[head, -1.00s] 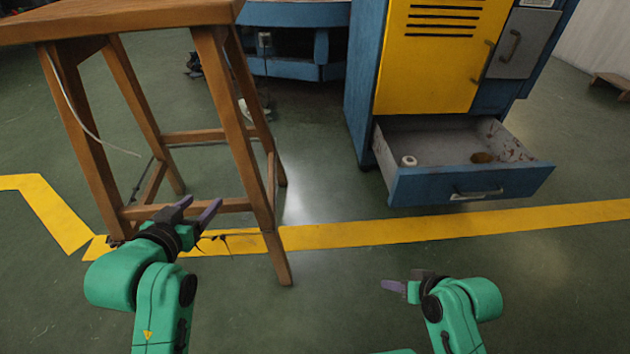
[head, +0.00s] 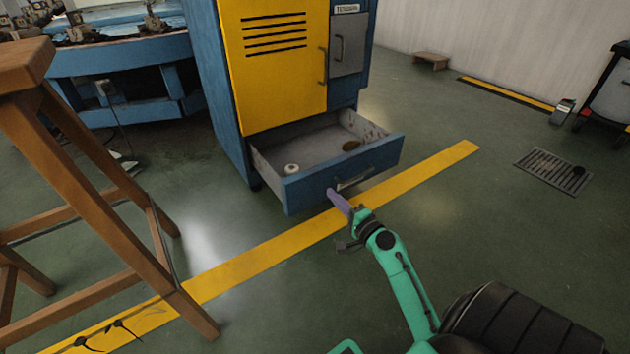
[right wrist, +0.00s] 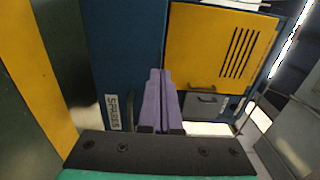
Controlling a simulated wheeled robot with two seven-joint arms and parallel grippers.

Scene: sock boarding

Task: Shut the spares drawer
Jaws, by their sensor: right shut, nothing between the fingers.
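The spares drawer (head: 310,190) is a blue-fronted drawer at the foot of the blue cabinet, and it stands pulled out. In the right wrist view the shut fingers (right wrist: 160,76) point along the blue front (right wrist: 115,55), beside a white SPARES label (right wrist: 112,112). My left gripper is out of view.
The yellow door (head: 275,75) above is shut. A wooden stool (head: 85,190) stands at left.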

